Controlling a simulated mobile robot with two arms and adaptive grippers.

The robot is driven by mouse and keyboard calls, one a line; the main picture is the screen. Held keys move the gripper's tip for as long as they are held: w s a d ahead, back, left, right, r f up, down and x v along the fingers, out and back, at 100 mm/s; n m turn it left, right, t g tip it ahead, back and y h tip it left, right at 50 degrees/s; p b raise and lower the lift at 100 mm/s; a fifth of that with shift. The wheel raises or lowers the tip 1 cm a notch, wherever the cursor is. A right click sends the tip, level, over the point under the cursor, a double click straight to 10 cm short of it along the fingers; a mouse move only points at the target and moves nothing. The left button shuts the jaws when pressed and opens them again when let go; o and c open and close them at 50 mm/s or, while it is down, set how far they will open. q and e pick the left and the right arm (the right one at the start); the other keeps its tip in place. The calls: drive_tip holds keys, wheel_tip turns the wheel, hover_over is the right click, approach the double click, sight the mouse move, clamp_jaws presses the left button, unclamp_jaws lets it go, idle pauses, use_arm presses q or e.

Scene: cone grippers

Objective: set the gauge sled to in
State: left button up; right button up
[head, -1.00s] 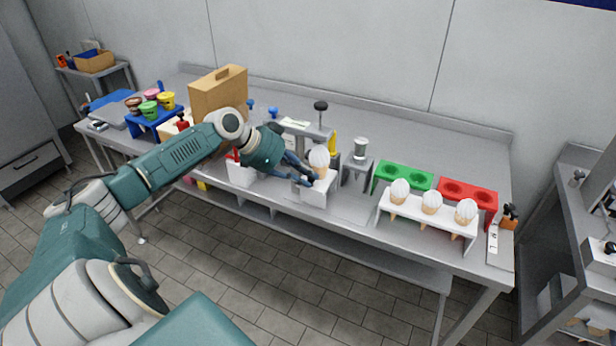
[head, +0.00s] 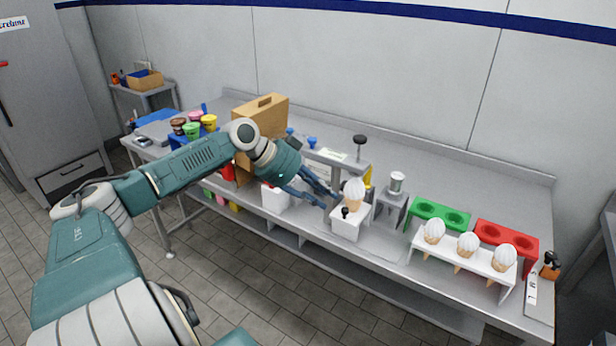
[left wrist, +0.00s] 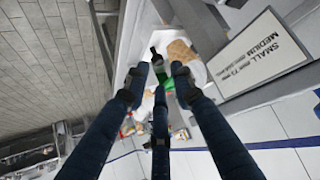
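What I take to be the gauge sled is a white block (head: 346,230) with a small black knob (head: 345,212) on it, at the bench's front edge in the head view. It sits in front of the grey gauge frame (head: 335,157). A white-topped cone (head: 354,193) stands upright at it. My left gripper (head: 329,199) is just left of the block, its fingers pointing at it. In the left wrist view the fingers (left wrist: 160,82) are spread with nothing held; a dark knob (left wrist: 154,52) and waffle cone (left wrist: 181,50) show beyond the tips. My right gripper is not in view.
A white rack (head: 463,250) with several cones stands to the right, before green (head: 424,209) and red (head: 508,231) holders. A jar on a grey stand (head: 391,209) is right of the gauge. A tan case (head: 262,114) stands behind my left arm. A size sign (left wrist: 260,45) shows close by.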

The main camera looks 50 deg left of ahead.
use_arm(q)
drive_tip(key=shift+v, duration=2.95)
